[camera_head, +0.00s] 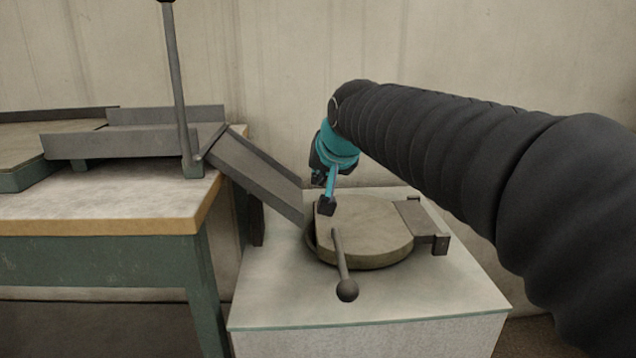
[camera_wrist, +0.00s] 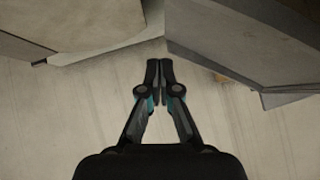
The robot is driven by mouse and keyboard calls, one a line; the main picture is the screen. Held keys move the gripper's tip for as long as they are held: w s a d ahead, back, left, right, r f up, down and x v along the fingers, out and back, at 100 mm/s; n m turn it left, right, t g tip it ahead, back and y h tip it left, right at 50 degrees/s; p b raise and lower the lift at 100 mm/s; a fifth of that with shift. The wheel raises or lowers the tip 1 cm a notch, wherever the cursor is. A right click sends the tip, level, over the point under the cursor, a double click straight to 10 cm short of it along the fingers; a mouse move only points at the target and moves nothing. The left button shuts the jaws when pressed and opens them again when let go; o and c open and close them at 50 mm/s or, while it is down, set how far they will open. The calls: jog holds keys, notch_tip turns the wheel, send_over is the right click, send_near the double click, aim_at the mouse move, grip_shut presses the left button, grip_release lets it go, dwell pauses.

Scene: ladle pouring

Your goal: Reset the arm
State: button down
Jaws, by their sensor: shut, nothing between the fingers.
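My gripper (camera_head: 326,206) is at the end of my black-sleeved arm, above the back left edge of a round lidded vessel (camera_head: 372,228). In the wrist view the gripper (camera_wrist: 160,66) has its two dark fingertips together, with nothing between them. The vessel has a lever with a ball end (camera_head: 346,290) at its front and a flat bracket (camera_head: 424,222) on its right. I cannot tell whether the fingertips touch the vessel.
The vessel sits on a pale block (camera_head: 270,290). A sloping metal chute (camera_head: 255,170) comes down from the left table (camera_head: 100,220) close beside my gripper. An upright rod (camera_head: 177,85) stands on that table. A wall (camera_head: 290,50) is behind.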

jog(key=s+d+f+g+p, duration=0.1)
jog(key=s+d+f, duration=0.3)
jog(key=s, duration=0.5)
jog(key=s+d+f+g+h+p, duration=0.1)
jog(key=s+d+f, duration=0.4)
jog(key=s, duration=0.4)
jog(key=s+d+f+g+h+p, duration=0.1)
jog(key=s+d+f, duration=0.3)
jog(key=s, duration=0.6)
notch_tip(320, 180, down, 2)
jog(key=shift+d+f+n, duration=0.2)
jog(key=shift+n, duration=0.2)
